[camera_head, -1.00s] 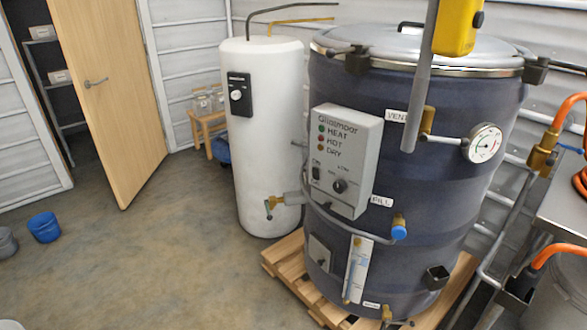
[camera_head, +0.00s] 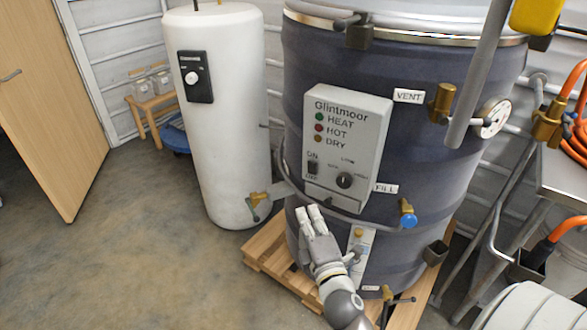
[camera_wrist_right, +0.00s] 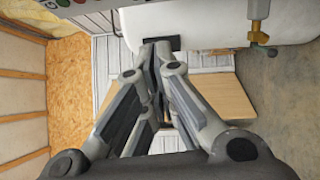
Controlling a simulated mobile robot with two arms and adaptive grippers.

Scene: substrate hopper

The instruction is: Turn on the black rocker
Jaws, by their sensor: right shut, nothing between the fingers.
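The black rocker (camera_head: 312,167) is a small switch between the ON and OFF labels, on the left of the grey Glintmoor control box (camera_head: 347,125). The box is fixed to the front of the big dark drum (camera_head: 425,130). I cannot tell which way the rocker is tipped. My right gripper (camera_head: 310,212) is shut and empty, pointing up just below the box's lower left edge, apart from the rocker. My left gripper is not in view.
A black knob (camera_head: 344,180) sits right of the rocker. The white tank (camera_head: 222,120) stands at left. The floor at left is clear.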

